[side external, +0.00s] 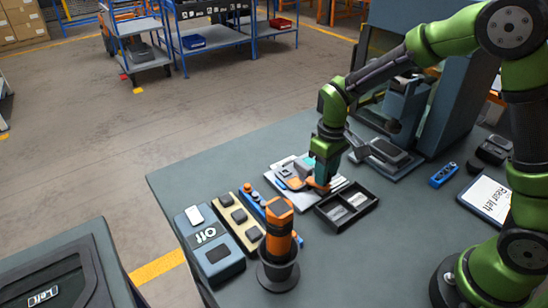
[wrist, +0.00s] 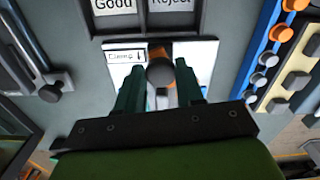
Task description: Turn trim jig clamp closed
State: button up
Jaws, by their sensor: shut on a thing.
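The trim jig (side external: 283,184) lies flat on the bench with a pale plate and an orange clamp handle (side external: 318,185). In the wrist view its white plate (wrist: 205,52) carries a label reading "Clamp" with an arrow, and the orange handle (wrist: 157,52) shows ahead of a round grey knob (wrist: 160,72). My gripper (side external: 325,180) points down over the right part of the jig. In the wrist view its two teal fingers (wrist: 160,82) stand on either side of the knob end of the clamp handle, shut on it. The fingers hide part of the jig.
A black two-part tray (side external: 347,206), marked Good and Reject, sits close to the jig. A blue strip with orange buttons (side external: 262,208), a beige button strip (side external: 239,222), an "Off" box (side external: 210,243) and an orange tool in a dark holder (side external: 279,245) stand nearby. A grey fixture (side external: 384,155) is behind.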

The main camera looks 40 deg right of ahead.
jog(key=shift+a+r+m, duration=0.1)
jog(key=shift+m, duration=2.2)
jog(key=o, duration=1)
jog(key=shift+o, duration=0.2)
notch_tip(320, 180, up, 17)
